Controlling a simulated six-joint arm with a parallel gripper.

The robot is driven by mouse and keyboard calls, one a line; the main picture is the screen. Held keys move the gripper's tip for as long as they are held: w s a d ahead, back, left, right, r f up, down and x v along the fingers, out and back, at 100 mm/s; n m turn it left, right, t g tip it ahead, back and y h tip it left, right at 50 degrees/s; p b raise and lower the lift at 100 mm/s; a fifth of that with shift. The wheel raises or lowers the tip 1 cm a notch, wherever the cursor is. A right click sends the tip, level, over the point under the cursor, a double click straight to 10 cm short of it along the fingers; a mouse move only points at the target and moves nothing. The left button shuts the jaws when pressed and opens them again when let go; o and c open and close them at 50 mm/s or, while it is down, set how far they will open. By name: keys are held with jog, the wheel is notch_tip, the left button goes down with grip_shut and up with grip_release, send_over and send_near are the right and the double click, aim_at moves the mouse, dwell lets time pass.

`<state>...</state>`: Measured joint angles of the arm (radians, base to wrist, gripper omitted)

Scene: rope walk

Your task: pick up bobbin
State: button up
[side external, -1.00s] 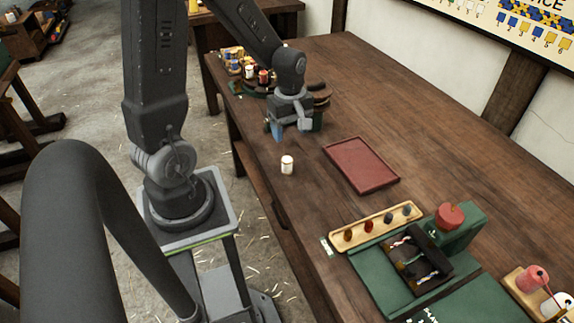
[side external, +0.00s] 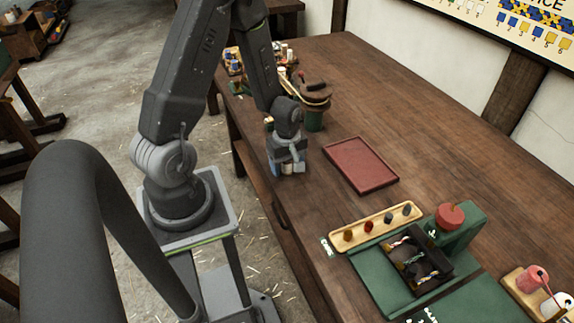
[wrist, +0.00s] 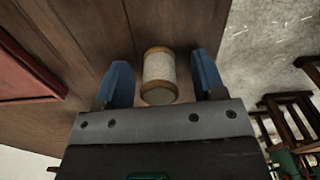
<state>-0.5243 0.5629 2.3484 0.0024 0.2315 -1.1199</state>
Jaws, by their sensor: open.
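The bobbin (wrist: 159,75) is a small white cylinder with tan ends. In the wrist view it lies between the two blue fingers of my open gripper (wrist: 160,82), with a gap visible on each side. In the side view my gripper (side external: 287,168) is low over the near edge of the wooden table. The bobbin (side external: 287,169) is mostly hidden there behind the fingers, with only a pale patch showing between them.
A red tray (side external: 361,166) lies just right of my gripper. A tan strip of coloured pieces (side external: 376,227) and a green station (side external: 455,235) are nearer the camera. A green stand with a round top (side external: 314,95) is behind. The table's left edge is close.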

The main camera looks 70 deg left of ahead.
jog(key=shift+c, duration=0.2)
jog(key=c, duration=1)
jog(key=shift+o, duration=0.2)
